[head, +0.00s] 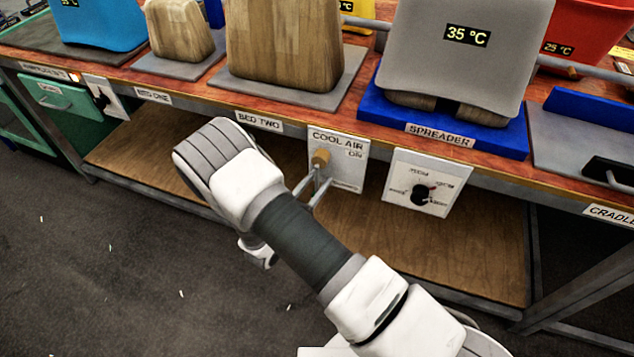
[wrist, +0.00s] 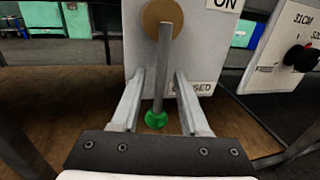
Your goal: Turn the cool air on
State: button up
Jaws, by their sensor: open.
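The white cool air panel (head: 352,172) hangs below the front edge of the bench and reads "COOL AIR" and "ON" at its top. A brass hub (head: 320,157) on it carries a grey lever (wrist: 165,62) with a green knob (wrist: 156,119). In the wrist view the lever points down from the hub, away from the "ON" label (wrist: 226,3) and towards a partly hidden lower label. My gripper (wrist: 160,76) is open, with one finger on each side of the lever. I see a gap on both sides. In the head view my arm partly covers the lever.
Right of the panel is a white dial plate (head: 428,190) with a black knob. A wooden lower shelf (head: 440,255) lies beneath. Floor in front is open.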

grip_shut()
dwell(1.4)
